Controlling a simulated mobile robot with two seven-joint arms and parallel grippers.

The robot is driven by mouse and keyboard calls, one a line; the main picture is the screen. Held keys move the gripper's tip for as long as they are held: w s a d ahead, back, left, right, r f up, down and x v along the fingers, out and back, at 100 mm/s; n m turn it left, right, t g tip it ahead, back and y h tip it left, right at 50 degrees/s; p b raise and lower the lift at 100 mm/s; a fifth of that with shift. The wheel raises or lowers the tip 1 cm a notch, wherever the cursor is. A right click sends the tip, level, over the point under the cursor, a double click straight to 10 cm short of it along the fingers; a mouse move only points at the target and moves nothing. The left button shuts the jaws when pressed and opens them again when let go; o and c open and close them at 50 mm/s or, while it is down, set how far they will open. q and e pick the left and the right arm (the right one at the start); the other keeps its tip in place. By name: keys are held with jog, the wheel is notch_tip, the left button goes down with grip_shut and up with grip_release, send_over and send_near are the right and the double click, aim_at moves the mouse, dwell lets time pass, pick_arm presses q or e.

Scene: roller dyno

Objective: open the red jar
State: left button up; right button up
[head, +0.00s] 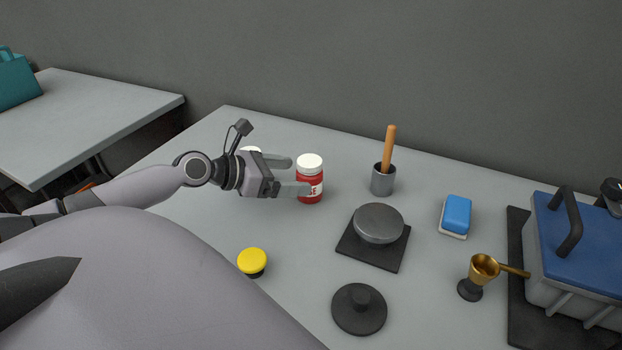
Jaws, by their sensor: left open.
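The red jar (311,196) stands upright on the grey table, with its white lid (309,162) on top and a partly visible label on its side. My left gripper (300,175) comes in from the left, just beside the jar. Its two fingers are apart and point right toward the jar. The nearer fingertip overlaps the jar's left side in the picture; I cannot tell if it touches. My right gripper is not in view.
On the table (270,127) are a grey cup with a wooden handle (383,180), a round metal piece on a black plate (378,224), a blue sponge (456,214), a yellow-topped knob (252,261), a black lid (359,309), a brass cup (484,268) and a blue-topped box (590,245).

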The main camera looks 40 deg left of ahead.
aim_at(300, 173)
pick_arm(q)
jog(key=shift+b+x, duration=0.5)
jog(key=shift+x, duration=2.15)
jog(key=shift+w+a+r, duration=0.1)
jog(key=shift+r, duration=0.1)
jog(key=c, duration=1.3)
